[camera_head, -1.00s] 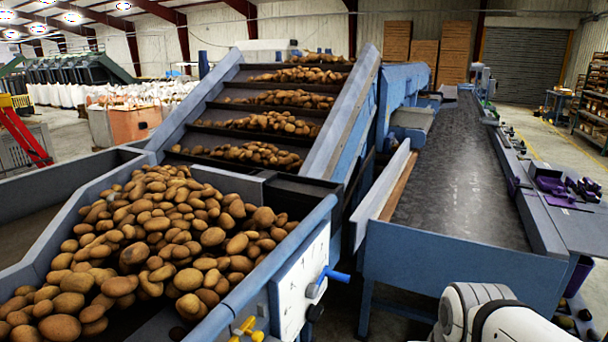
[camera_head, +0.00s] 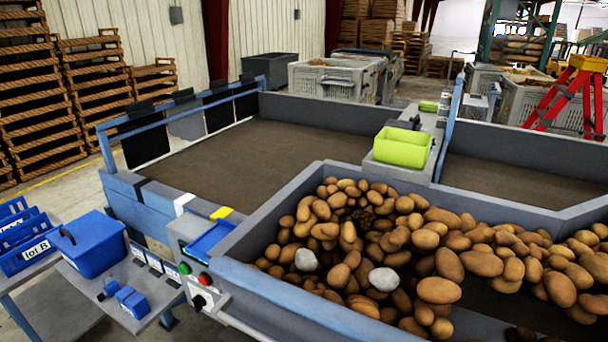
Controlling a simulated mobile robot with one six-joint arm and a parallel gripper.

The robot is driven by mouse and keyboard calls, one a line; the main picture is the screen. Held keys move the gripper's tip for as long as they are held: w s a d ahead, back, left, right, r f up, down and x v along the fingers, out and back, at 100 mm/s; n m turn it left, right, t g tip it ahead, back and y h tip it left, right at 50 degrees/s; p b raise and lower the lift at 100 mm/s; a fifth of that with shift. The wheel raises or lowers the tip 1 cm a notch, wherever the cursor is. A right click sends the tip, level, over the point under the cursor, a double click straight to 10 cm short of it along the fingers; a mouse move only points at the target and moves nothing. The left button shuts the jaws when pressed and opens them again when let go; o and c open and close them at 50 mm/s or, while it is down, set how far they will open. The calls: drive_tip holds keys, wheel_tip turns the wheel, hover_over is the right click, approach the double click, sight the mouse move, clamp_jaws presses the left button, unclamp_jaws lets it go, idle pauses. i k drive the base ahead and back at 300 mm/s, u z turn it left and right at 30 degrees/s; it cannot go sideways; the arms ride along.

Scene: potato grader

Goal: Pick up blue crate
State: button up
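Blue crates with slatted sides (camera_head: 22,238) sit at the left edge, one carrying a white label that reads "lot B". They are partly cut off by the picture's edge. To their right, a solid-sided blue bin (camera_head: 92,245) with a dark handle stands on a small grey side table (camera_head: 155,300). I cannot tell from the picture which of these is the task's blue crate. My gripper is not in view.
A hopper (camera_head: 270,215) full of potatoes and two pale stones fills the right. A control box (camera_head: 195,270) with buttons juts out beside the table. Small blue blocks (camera_head: 132,300) lie on the table. A lime-green bin (camera_head: 402,147) stands on the hopper's far edge. Wooden pallets (camera_head: 35,90) are stacked behind.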

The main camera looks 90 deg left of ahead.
sight(32, 250)
drive_tip(key=u, duration=1.85)
drive_tip(key=k, duration=0.1)
drive_tip(key=u, duration=2.8)
drive_tip(key=k, duration=0.8)
drive_tip(key=z, duration=0.2)
drive_tip(key=i, duration=0.8)
drive_tip(key=u, duration=0.1)
